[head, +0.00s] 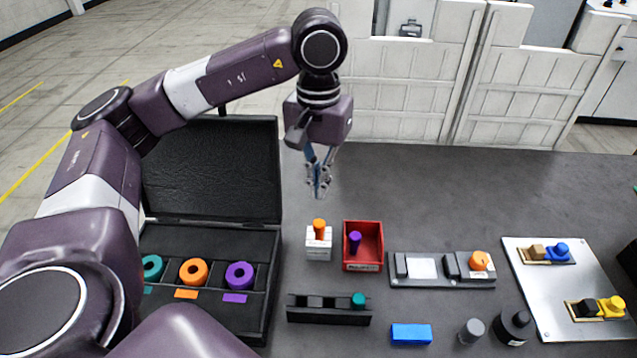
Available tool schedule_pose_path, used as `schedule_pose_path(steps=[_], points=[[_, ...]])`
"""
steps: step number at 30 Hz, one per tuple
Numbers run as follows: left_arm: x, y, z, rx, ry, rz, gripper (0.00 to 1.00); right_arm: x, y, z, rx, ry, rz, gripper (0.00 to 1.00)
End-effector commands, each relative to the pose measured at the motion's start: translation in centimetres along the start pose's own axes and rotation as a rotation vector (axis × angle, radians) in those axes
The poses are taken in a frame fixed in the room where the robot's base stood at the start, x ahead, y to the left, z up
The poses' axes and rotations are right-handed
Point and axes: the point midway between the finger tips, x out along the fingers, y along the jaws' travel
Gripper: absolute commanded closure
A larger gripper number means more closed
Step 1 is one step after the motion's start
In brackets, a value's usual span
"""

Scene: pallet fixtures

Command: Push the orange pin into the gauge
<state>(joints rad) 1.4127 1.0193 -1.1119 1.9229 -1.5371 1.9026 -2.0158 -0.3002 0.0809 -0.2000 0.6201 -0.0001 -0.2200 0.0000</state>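The orange pin (319,226) stands upright in a small white labelled block (318,251) near the middle of the table. Several ring-shaped gauges lie in the open black case on the left; the orange ring gauge (193,284) sits in the middle of the row, between a teal ring (151,279) and a purple ring (239,287). My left gripper (318,192) points down above and behind the orange pin, clear of it. Its fingertips look close together, but I cannot tell whether they are shut. No pin shows in them. My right gripper is not in view.
A red bin (376,240) with a purple pin (354,241) stands right of the block. A black rack (300,314) holds a teal pin (358,299). A grey fixture (435,283) and a white plate (532,291) lie to the right. The table's back is clear.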

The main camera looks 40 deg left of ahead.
Motion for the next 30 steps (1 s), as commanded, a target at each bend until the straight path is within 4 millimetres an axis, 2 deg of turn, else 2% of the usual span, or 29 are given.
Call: schedule_pose_path(steps=[17,30], points=[[0.2,0.0,0.0,0.0,0.0,0.0,1.0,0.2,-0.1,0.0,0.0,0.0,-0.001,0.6],[3.6,0.0,-0.1,0.0,0.0,0.0,1.0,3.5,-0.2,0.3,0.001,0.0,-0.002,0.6]])
